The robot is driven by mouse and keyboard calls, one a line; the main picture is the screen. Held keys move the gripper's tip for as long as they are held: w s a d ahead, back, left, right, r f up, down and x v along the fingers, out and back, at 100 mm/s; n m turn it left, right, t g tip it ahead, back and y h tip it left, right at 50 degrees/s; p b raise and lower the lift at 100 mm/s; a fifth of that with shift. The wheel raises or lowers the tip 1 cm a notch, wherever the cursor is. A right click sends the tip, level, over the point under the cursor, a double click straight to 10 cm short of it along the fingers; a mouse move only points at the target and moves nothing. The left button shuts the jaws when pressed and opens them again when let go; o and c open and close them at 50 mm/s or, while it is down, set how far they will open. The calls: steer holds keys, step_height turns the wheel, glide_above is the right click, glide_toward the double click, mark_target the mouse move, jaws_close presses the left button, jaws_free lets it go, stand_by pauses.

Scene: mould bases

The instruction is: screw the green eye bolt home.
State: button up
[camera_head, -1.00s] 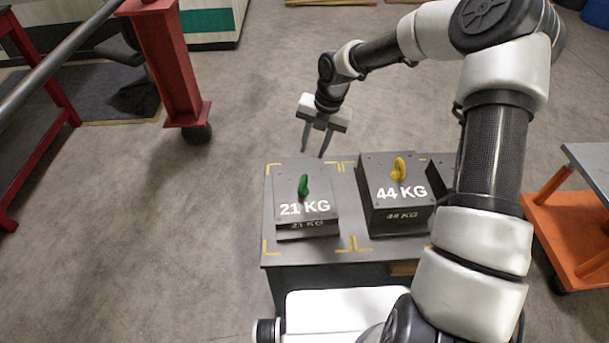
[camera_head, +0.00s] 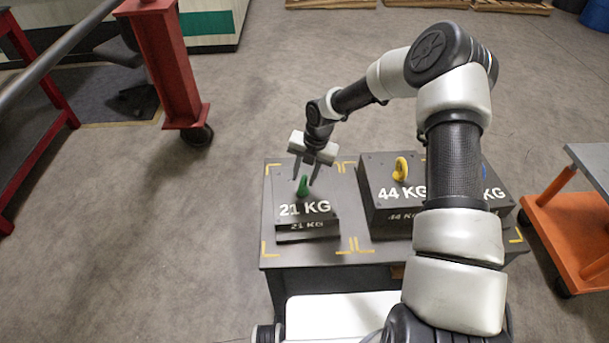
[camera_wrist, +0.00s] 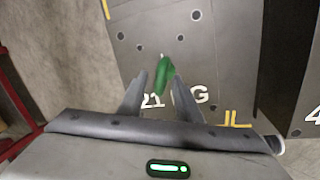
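The green eye bolt (camera_head: 303,187) stands upright in the top of the left block, marked 21 KG (camera_head: 318,223). My gripper (camera_head: 304,181) is open, its two fingers pointing down over that block close to the bolt. In the wrist view the green eye bolt (camera_wrist: 165,76) shows between and just beyond the open fingertips (camera_wrist: 164,78), edge on. I see no contact between fingers and bolt. Whether the bolt's collar sits flush on the block cannot be told, as its base is too small or hidden.
The 44 KG block (camera_head: 375,212) with a yellow eye bolt (camera_head: 401,168) stands to the right on the same dark table (camera_head: 350,258). A third block (camera_head: 497,195) is partly hidden behind my arm. An orange cart (camera_head: 570,225) stands at right, a red frame (camera_head: 165,60) at left.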

steer(key=shift+c, duration=0.4)
jaws_close()
steer(key=shift+m, duration=0.3)
